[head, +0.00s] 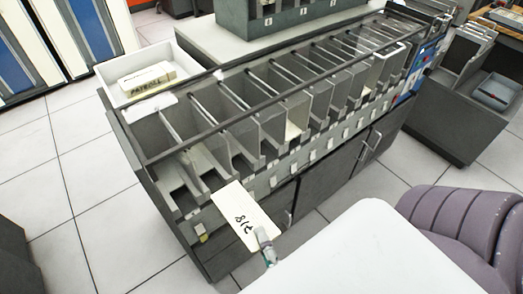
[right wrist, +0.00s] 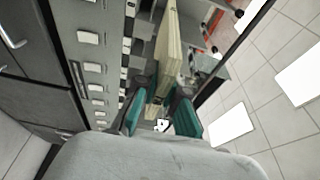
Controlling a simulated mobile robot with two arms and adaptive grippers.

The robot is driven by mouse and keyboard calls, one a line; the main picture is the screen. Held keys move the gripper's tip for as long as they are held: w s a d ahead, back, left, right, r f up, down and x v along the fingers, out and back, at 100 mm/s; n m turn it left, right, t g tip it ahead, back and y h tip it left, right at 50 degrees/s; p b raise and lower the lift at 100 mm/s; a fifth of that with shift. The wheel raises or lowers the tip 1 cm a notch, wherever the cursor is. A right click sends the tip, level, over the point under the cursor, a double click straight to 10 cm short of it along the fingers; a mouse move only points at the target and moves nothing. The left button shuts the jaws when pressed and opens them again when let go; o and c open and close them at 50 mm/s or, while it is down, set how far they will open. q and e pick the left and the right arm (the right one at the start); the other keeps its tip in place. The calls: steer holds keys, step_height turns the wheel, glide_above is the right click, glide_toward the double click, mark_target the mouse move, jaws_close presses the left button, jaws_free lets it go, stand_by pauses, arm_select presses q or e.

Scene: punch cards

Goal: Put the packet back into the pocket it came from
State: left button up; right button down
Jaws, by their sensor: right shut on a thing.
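The packet (head: 243,220) is a cream stack of cards with handwritten dark marks on its face. My right gripper (head: 265,238) is shut on its lower right edge and holds it in front of the near-left pockets of the long grey card machine (head: 182,147). In the right wrist view the packet (right wrist: 168,50) shows edge-on between the teal fingertips of the right gripper (right wrist: 160,105). The nearest pockets (head: 178,188) look empty; a pale stack (head: 294,128) stands in a pocket farther along. My left gripper is out of view.
A white tray (head: 110,70) at the machine's left end holds a box marked PAYROLL (head: 148,82). A dark rail (head: 250,83) runs above the pockets. A purple chair (head: 465,225) stands at the right. Tiled floor is free at the left.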

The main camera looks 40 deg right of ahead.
mark_target(247, 219)
steer(key=shift+w, duration=0.65)
steer(key=shift+w+p, duration=0.3)
steer(key=shift+w, duration=0.75)
steer(key=shift+w+p, duration=0.35)
steer(key=shift+w, duration=0.95)
steer(key=shift+w+a+p, duration=0.15)
steer(key=shift+w+p, duration=0.2)
steer(key=shift+w, duration=1.65)
steer(key=shift+w+a+p, duration=0.1)
steer(key=shift+w+p, duration=0.25)
steer(key=shift+w, duration=1.65)
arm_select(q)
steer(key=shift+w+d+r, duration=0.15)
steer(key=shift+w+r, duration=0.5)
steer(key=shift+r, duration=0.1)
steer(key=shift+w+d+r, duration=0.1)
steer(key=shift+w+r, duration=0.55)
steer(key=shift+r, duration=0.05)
arm_select(e)
steer(key=shift+w+a, duration=0.15)
steer(key=shift+w, duration=4.05)
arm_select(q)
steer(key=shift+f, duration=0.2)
arm_select(e)
steer(key=shift+f, duration=0.3)
